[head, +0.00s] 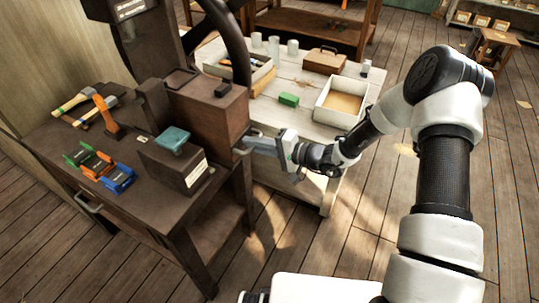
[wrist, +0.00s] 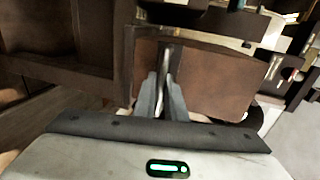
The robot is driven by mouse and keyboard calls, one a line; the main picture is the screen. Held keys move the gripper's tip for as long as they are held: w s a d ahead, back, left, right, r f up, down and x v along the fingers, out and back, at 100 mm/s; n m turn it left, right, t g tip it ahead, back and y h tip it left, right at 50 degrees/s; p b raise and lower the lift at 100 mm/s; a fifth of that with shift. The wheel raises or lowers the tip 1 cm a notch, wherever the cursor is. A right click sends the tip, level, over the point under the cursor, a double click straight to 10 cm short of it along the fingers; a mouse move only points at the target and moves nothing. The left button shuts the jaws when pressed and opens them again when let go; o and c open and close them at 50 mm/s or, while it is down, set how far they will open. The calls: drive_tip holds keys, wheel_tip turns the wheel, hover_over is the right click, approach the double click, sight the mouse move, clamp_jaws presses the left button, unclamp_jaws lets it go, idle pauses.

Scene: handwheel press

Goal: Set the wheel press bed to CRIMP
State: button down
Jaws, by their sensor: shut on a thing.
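The wheel press (head: 205,105) is a dark brown machine on a dark bench, with a tall column (head: 150,40) behind it. A dark curved rim (head: 236,45), seemingly of its handwheel, rises at the top and leaves the picture. My gripper (head: 246,147) is at the right side of the press, low by the bench edge. In the wrist view my gripper (wrist: 161,98) is shut on a thin metal bar (wrist: 165,62) in front of a brown panel (wrist: 208,80). The grip itself is mostly hidden in the head view. No CRIMP mark is readable.
A dark block with a teal pad (head: 172,138) stands on the bench, near green, orange and blue clamps (head: 98,165) and hammers (head: 85,102). A pale table (head: 300,88) behind holds a tray (head: 340,103), a green block (head: 289,99) and cups. Open floor lies to the right.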

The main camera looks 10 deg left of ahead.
drive_tip(key=b+x, duration=0.2)
drive_tip(key=x, duration=0.2)
drive_tip(key=r+b+x, duration=0.1)
drive_tip(key=b+x, duration=0.1)
drive_tip(key=x, duration=0.2)
drive_tip(key=r+b+x, duration=0.1)
drive_tip(key=b+x, duration=0.1)
drive_tip(key=x, duration=0.2)
drive_tip(key=shift+w+a+r, duration=0.1)
drive_tip(key=shift+a+r, duration=0.05)
drive_tip(key=shift+a, duration=0.45)
drive_tip(key=shift+w+a+r+b, duration=0.1)
drive_tip(key=shift+w+a+b, duration=0.05)
drive_tip(key=shift+a+b, duration=0.15)
drive_tip(key=shift+w+a+b, duration=0.15)
drive_tip(key=shift+a, duration=0.25)
drive_tip(key=shift+r, duration=0.15)
drive_tip(key=shift+a, duration=0.1)
drive_tip(key=c, duration=1.8)
unclamp_jaws()
drive_tip(key=shift+a, duration=0.1)
drive_tip(key=p+v, duration=0.2)
drive_tip(key=v, duration=1.5)
drive_tip(key=shift+d, duration=0.3)
